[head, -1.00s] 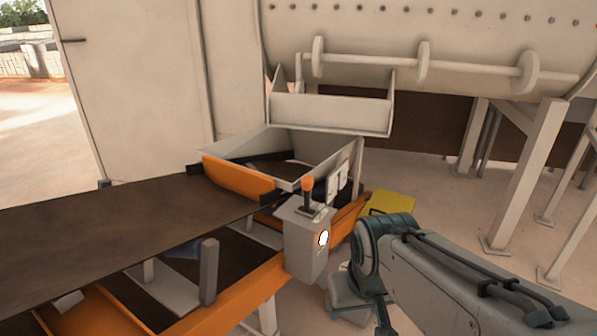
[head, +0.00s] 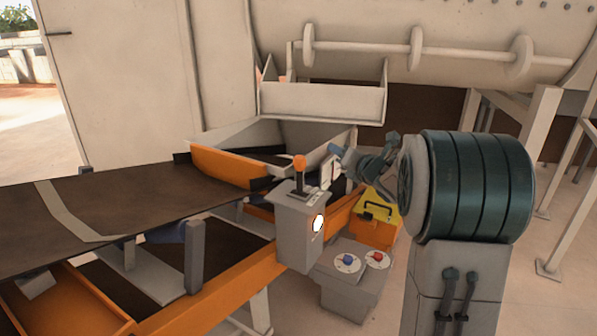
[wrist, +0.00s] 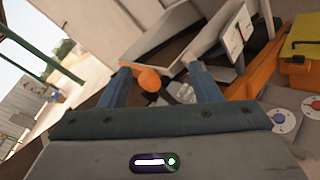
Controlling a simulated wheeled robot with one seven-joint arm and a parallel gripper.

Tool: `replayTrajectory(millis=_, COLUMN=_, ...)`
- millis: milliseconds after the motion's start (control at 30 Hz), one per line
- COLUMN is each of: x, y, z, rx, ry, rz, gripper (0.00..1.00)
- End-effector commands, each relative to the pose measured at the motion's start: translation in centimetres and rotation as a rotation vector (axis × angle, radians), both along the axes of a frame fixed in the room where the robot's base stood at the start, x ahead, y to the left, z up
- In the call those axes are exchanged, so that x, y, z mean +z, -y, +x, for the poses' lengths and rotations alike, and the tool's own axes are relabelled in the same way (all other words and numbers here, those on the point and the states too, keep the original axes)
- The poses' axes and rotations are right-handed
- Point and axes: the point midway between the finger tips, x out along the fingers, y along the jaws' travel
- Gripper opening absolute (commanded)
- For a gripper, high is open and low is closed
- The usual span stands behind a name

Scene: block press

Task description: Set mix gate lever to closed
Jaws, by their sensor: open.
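The lever is a dark stick with an orange knob (head: 300,162) on top of a grey control box (head: 298,232) beside the conveyor. It looks close to upright in the head view. I cannot read any position labels by it. My gripper (head: 340,153) is just right of the knob in the head view, partly hidden by my own arm. In the wrist view my gripper (wrist: 160,68) has its two blue-grey fingers spread, and the orange knob (wrist: 148,80) shows between them, nearer the left finger. The gripper holds nothing, and I cannot tell whether it touches the lever.
A pale hopper (head: 330,132) with an orange side stands behind the box. The conveyor belt (head: 100,205) runs left. A grey floor pedestal (head: 350,290) with blue and red knobs and a yellow case (head: 384,205) lie to the right.

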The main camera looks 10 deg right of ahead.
Motion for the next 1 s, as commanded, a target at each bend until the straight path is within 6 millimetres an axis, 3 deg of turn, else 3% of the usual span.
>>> replayTrajectory(millis=33, x=-2.0, y=0.1, z=0.9, rx=0.072, ry=0.049, rz=-0.104, gripper=0.57)
replayTrajectory(millis=200, x=-5.2, y=-0.8, z=1.8, rx=0.316, ry=0.253, rz=-0.425, gripper=0.57)
replayTrajectory(millis=400, x=-7.5, y=-1.3, z=1.4, rx=0.469, ry=0.412, rz=-0.609, gripper=0.57)
replayTrajectory(millis=667, x=-7.6, y=-2.7, z=2.6, rx=0.500, ry=0.448, rz=-0.641, gripper=0.57)
replayTrajectory(millis=1000, x=-7.6, y=-7.1, z=8.1, rx=0.497, ry=0.446, rz=-0.639, gripper=0.57)
